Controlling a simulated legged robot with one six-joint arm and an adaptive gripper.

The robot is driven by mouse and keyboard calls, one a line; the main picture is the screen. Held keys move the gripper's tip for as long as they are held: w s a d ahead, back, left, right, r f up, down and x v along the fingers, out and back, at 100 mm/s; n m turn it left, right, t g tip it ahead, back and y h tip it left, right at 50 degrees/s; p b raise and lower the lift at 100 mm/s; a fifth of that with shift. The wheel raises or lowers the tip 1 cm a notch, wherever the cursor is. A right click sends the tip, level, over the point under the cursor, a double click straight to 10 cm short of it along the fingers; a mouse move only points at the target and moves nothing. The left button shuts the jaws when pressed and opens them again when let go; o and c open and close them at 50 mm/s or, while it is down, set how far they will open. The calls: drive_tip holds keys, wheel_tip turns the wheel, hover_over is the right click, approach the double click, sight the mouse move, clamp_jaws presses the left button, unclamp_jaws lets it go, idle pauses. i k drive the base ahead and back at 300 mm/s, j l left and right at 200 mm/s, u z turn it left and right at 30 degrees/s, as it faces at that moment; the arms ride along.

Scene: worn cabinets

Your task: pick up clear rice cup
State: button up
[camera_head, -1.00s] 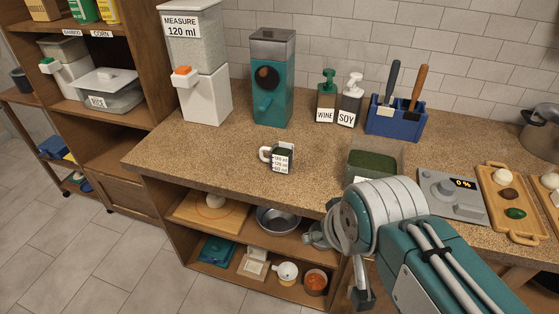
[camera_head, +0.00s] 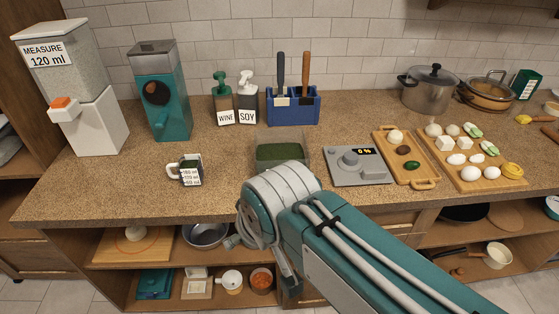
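A small measuring cup (camera_head: 187,170) stands upright on the speckled counter (camera_head: 110,185), left of centre. It has a pale handle on its left and a white label with ml marks on its front. It looks dark inside; I cannot tell what that is. My arm reaches in from the lower right, and its large joint is at the counter's front edge, right of the cup. My gripper (camera_head: 286,282) shows only in part below that joint, apart from the cup. Its fingers are not clear enough to tell open from shut.
A white dispenser marked 120 ml (camera_head: 85,95) and a teal machine (camera_head: 163,100) stand behind the cup. A clear bin with green contents (camera_head: 264,140) and a scale (camera_head: 360,175) are to its right. Wine and soy bottles (camera_head: 235,100) stand behind. The counter's front left is clear.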

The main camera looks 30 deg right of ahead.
sight(184, 172)
drive_tip(key=i+j+z, duration=0.35)
drive_tip(key=j+z, duration=0.15)
drive_tip(key=j, duration=0.2)
drive_tip(key=i+j+z, duration=0.1)
drive_tip(key=j+z, duration=0.15)
drive_tip(key=j, duration=0.15)
drive_tip(key=j+z, duration=0.25)
drive_tip(key=j, duration=0.15)
drive_tip(key=i, duration=0.05)
